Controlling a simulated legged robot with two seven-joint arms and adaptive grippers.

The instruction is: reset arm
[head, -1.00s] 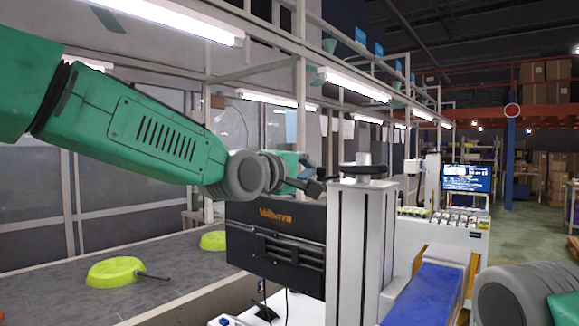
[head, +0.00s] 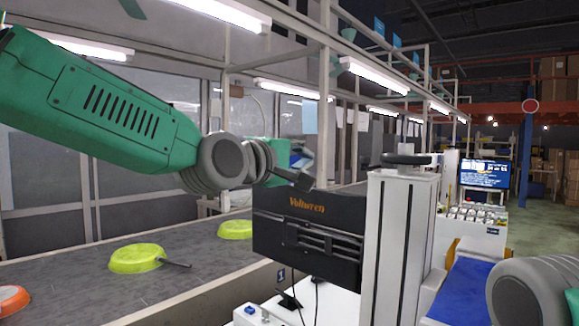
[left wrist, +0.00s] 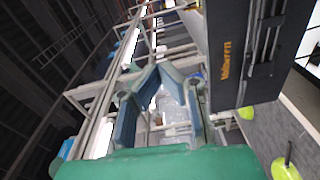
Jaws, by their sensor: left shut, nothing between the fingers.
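My left arm comes in from the left in the head view. Its gripper (head: 298,172) hangs in the air above the conveyor side, just in front of the upper left part of the black Volturen box. In the left wrist view the two blue-grey fingers (left wrist: 155,78) bend together and meet at their tips, with nothing between them. A grey part of my right arm shows at the lower right of the head view, but the right gripper is out of the picture.
A yellow-green pan (head: 137,258), another (head: 235,230) and an orange pan (head: 12,301) lie on the grey conveyor (head: 70,285). The black Volturen box (head: 308,235) stands beside a pale post (head: 400,240). A blue surface (head: 468,292) lies at the right.

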